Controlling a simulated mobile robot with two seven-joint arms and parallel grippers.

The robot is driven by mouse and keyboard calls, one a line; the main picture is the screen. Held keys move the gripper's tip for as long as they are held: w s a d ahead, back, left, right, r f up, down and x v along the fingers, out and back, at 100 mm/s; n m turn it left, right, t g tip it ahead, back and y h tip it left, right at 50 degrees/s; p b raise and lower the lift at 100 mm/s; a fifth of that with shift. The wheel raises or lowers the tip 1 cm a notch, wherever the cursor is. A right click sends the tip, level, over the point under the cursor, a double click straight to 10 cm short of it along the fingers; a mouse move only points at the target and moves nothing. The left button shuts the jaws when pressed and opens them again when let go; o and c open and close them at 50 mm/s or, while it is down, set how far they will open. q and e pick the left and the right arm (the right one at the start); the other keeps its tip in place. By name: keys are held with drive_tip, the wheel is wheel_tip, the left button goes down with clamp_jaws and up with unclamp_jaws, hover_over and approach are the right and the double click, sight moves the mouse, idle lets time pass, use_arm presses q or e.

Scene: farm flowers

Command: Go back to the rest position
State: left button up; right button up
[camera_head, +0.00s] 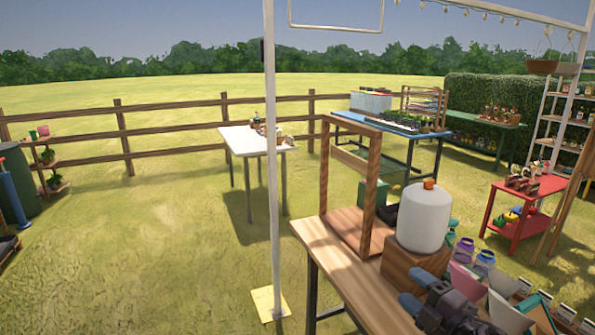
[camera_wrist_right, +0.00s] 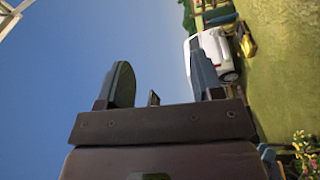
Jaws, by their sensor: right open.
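My right gripper (camera_head: 410,287) shows at the lower right of the head view, by the wooden table (camera_head: 345,278). In the right wrist view its two dark fingers (camera_wrist_right: 158,60) stand apart with only sky between them, so it is open and empty. My left gripper is not in view.
A white jug with an orange cap (camera_head: 424,217) stands on a wooden block (camera_head: 408,268) close beside my right gripper. A wooden frame (camera_head: 371,195) stands behind it. Pots and purple-lidded jars (camera_head: 485,258) crowd the right. A white pole (camera_head: 272,170) rises left of the table. Open grass lies left.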

drive_tip(key=s+d+f+m+g+h, duration=0.2)
drive_tip(key=s+f+m+h, duration=0.2)
drive_tip(key=s+f+m, duration=0.6)
drive_tip(key=s+d+f+m+g+h, duration=0.1)
drive_tip(key=s+f+m+h, duration=0.4)
drive_tip(key=s+f+m, duration=0.6)
drive_tip(key=s+f+g, duration=0.1)
drive_tip(key=s+f, duration=0.3)
drive_tip(key=s, duration=0.1)
drive_tip(key=shift+s+d+g+h, duration=0.15)
drive_tip(key=shift+d+g+h, duration=0.15)
drive_tip(key=shift+d, duration=0.05)
